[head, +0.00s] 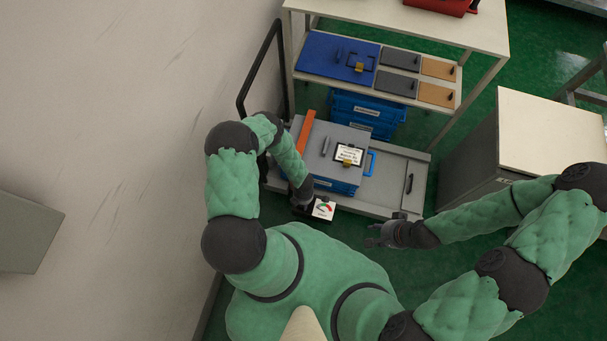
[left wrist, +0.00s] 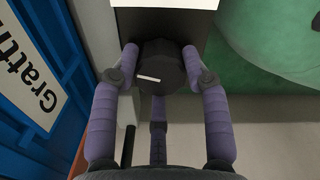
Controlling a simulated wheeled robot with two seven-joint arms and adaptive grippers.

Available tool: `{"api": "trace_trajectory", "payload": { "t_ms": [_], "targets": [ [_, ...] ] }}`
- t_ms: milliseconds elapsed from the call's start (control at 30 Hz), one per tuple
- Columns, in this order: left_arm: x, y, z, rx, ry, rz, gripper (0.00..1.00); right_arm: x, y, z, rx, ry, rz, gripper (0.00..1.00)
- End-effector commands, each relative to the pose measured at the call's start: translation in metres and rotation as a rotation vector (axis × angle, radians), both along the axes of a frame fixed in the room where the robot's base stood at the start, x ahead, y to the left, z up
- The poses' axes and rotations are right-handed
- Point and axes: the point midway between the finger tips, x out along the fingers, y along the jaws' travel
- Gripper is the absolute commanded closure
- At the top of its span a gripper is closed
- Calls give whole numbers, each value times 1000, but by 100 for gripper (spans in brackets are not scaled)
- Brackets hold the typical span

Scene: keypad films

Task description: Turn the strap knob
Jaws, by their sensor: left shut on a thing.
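The strap knob (left wrist: 161,68) is black and round with a short white mark, which lies nearly level in the left wrist view. It sits on a dark housing with a white face above it. In the head view a small box with a white face and a red and green mark (head: 323,208) is at the trolley's front edge; the knob is hidden there. My left gripper (left wrist: 162,75) has a finger on each side of the knob and is shut on it; it also shows in the head view (head: 303,194). My right gripper (head: 376,236) is open and empty, away from the trolley.
A grey-lidded blue crate (head: 335,185) with an orange bar (head: 305,132) beside it stands on the grey trolley (head: 385,200). A shelf rack (head: 400,28) is behind, a cabinet (head: 545,125) at right. The wall (head: 120,120) is close on the left.

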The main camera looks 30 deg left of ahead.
Motion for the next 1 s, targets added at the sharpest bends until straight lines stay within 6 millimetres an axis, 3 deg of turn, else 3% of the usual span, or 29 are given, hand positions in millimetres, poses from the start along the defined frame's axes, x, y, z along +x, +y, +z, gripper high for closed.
{"api": "trace_trajectory", "payload": {
  "t_ms": [467,500,567,1000],
  "targets": [
    [-1,-1,0,-1,1,13,86,0,0,0,0,0,0,60],
    [-1,-1,0,-1,1,13,42,0,0,0,0,0,0,60],
    [-1,0,0,-1,1,13,30,0,0,0,0,0,0,60],
    [0,0,4,0,0,12,30,0,0,0,0,0,0,60]
  ]
}}
